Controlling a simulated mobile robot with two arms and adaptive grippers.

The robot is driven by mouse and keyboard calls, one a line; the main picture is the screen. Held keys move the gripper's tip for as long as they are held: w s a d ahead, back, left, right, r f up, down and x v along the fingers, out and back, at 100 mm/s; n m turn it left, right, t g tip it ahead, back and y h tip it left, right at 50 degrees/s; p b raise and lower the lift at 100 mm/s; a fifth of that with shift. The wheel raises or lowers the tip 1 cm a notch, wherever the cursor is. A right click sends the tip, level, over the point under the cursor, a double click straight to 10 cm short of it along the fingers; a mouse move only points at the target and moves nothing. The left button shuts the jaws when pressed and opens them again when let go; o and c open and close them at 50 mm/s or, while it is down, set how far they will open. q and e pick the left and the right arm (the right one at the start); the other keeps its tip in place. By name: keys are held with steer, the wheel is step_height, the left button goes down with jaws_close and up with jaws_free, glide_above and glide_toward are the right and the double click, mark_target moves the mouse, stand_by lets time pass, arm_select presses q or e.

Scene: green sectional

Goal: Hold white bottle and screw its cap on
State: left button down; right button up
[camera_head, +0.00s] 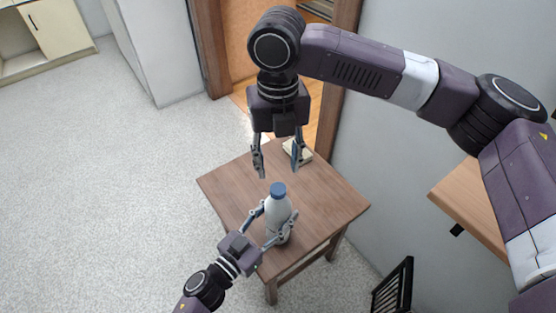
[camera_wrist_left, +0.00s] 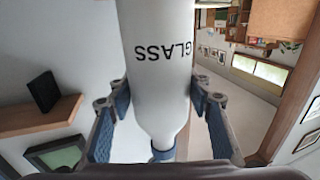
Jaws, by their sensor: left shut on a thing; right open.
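The white bottle (camera_head: 279,214) stands upright on the small wooden table (camera_head: 325,200). A blue cap (camera_head: 278,189) sits on top of its neck; I cannot tell how tightly. My left gripper (camera_head: 278,213) is shut around the bottle's body, one finger on each side. The left wrist view shows the bottle (camera_wrist_left: 158,70) upside down between blue finger pads, with "GLASS" lettering and the blue cap (camera_wrist_left: 162,155) at the lower edge. My right gripper (camera_head: 278,167) points down, open and empty, with its fingertips above the cap and a little behind it in the picture.
A small pale object (camera_head: 297,150) lies at the table's back corner, partly behind my right gripper's finger. A grey wall (camera_head: 400,150) runs along the right. A wooden shelf (camera_head: 465,200) and a black slatted chair (camera_head: 393,290) are at right. The table's left half is bare.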

mark_target(278, 188)
steer(key=shift+f, duration=4)
steer(key=shift+c, duration=0.7)
